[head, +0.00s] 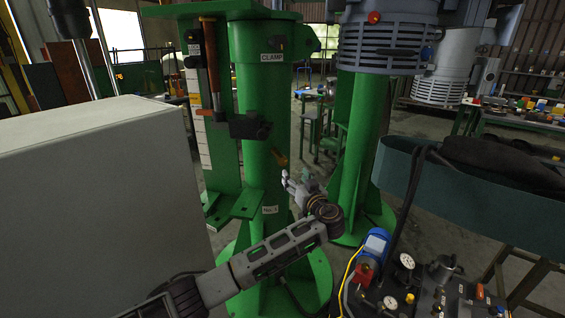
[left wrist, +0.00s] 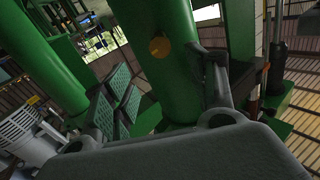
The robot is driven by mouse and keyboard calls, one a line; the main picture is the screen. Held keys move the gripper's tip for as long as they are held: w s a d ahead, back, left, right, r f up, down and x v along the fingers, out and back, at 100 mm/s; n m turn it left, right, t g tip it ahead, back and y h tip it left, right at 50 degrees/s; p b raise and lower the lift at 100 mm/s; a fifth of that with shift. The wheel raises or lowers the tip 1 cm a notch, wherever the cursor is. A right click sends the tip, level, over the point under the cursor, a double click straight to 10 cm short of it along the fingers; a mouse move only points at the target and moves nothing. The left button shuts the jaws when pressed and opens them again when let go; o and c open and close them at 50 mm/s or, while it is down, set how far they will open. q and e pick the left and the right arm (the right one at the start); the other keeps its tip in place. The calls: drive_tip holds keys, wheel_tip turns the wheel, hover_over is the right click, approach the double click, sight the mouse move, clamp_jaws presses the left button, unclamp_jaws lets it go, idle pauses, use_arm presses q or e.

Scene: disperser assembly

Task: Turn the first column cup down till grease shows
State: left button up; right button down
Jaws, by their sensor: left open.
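The first column (head: 257,180) is a green post with a "CLAMP" label above and a small number label low down. A small yellow-brass cup (head: 280,160) sticks out of its right side. In the left wrist view the cup (left wrist: 159,47) is a round brass disc on the green column (left wrist: 150,18), seen face on. My left gripper (head: 295,180) is open and empty, just below and right of the cup in the head view. In the left wrist view its fingers (left wrist: 165,70) stand apart, with the cup beyond and between them. I cannot make out any grease. My right gripper is out of view.
A large pale box (head: 95,190) fills the left side. A second green column (head: 355,140) carries a grey motor (head: 388,40). A panel with gauges and a blue motor (head: 376,244) stands at lower right.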

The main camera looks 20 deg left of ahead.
sight(283, 162)
use_arm(q)
drive_tip(key=x, duration=0.9)
drive_tip(key=shift+w+a, duration=0.15)
drive_tip(key=shift+a, duration=0.05)
drive_tip(key=shift+x, duration=2.05)
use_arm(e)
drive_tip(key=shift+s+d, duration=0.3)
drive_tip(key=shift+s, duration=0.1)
use_arm(q)
drive_tip(key=c, duration=0.9)
drive_tip(key=shift+c, duration=0.7)
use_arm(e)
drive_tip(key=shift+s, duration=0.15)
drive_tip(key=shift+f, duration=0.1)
